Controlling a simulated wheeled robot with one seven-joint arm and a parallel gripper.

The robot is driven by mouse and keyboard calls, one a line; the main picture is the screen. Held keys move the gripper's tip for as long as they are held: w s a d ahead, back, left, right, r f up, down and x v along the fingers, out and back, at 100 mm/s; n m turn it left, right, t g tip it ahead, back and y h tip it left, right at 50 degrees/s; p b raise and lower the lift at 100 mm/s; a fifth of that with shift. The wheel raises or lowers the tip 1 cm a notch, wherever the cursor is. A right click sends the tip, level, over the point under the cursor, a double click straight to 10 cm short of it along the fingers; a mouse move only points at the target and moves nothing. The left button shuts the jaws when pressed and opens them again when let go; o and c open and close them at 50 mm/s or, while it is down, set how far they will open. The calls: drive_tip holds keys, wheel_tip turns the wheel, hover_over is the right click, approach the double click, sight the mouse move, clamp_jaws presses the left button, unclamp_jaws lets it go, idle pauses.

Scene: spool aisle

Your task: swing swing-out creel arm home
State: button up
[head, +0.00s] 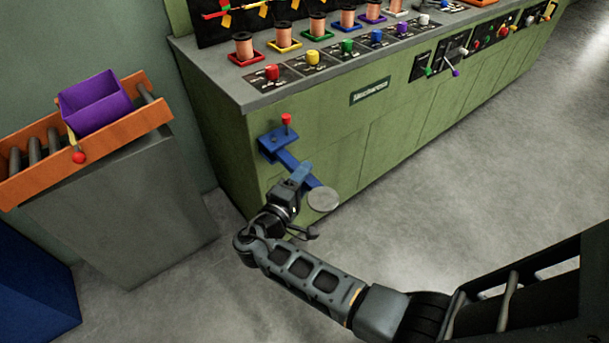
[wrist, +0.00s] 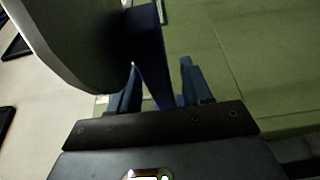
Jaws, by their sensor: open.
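The swing-out creel arm is a blue bar (head: 288,160) on a blue bracket (head: 272,144) with a red knob (head: 286,119), fixed to the green cabinet's front. It sticks out from the cabinet, with a round grey disc (head: 323,199) at its outer end. My gripper (head: 300,177) is at the bar near the disc. In the wrist view my open gripper (wrist: 160,70) has one blue finger on each side of the blue bar (wrist: 151,55). The disc (wrist: 75,45) fills the upper left there. I cannot tell whether the fingers touch the bar.
The green cabinet (head: 330,140) carries coloured knobs and several copper spools on its grey top (head: 225,80). At left, an orange roller rack (head: 130,120) holds a purple bin (head: 95,103) above a grey block (head: 130,210). The floor (head: 440,190) right of the arm is clear.

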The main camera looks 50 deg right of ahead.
drive_tip(key=shift+d, duration=0.3)
clamp_jaws()
idle(0.3)
